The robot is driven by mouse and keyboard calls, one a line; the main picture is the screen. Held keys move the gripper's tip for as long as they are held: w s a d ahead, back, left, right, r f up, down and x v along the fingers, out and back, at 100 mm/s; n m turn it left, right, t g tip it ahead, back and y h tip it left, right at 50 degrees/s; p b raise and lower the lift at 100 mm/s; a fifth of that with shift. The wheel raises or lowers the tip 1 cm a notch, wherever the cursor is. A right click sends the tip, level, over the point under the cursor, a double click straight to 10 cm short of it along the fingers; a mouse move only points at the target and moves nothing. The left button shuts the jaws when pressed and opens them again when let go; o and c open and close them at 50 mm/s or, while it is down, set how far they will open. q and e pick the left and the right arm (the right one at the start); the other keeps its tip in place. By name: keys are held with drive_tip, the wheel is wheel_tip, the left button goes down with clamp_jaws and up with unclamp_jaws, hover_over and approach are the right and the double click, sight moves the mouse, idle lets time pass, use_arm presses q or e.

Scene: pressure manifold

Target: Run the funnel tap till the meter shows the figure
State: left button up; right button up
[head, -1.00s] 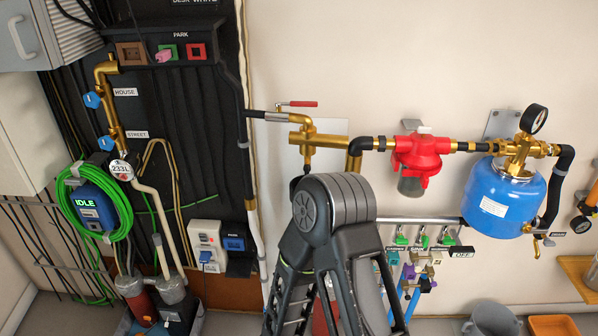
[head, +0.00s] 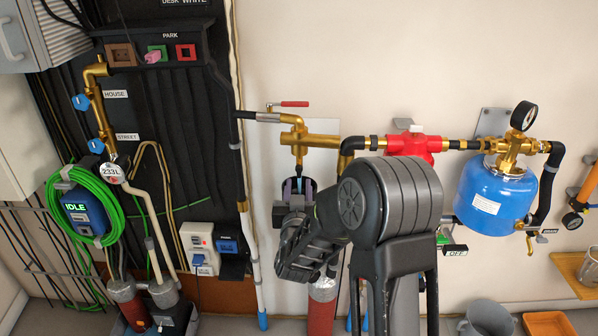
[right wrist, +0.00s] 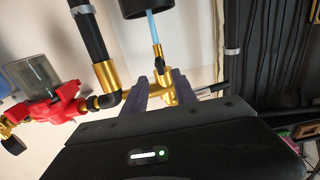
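The brass funnel tap (head: 297,137) is on the wall pipe, with a red lever (head: 295,104) pointing right. It also shows in the right wrist view (right wrist: 158,92), where the picture is turned over. A pale blue stream (right wrist: 153,27) runs from its spout to the dark funnel (right wrist: 146,8). In the head view my arm largely hides the funnel. The round white meter (head: 111,172) on the left reads 233L. My right gripper (head: 298,184) is just below the spout, its purple fingers apart and pointing up. They also show spread in the right wrist view (right wrist: 161,82). My left gripper is out of view.
A red regulator (head: 408,145) and a blue tank (head: 497,192) with a gauge (head: 524,115) are right of the tap. My right forearm hides the lower middle wall. Above the tap, the wall is clear.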

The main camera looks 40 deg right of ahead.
sight(299, 173)
drive_tip(key=p+x, duration=0.1)
drive_tip(key=x, duration=0.6)
drive_tip(key=shift+w+d, duration=0.2)
drive_tip(key=shift+w, duration=0.1)
clamp_jaws()
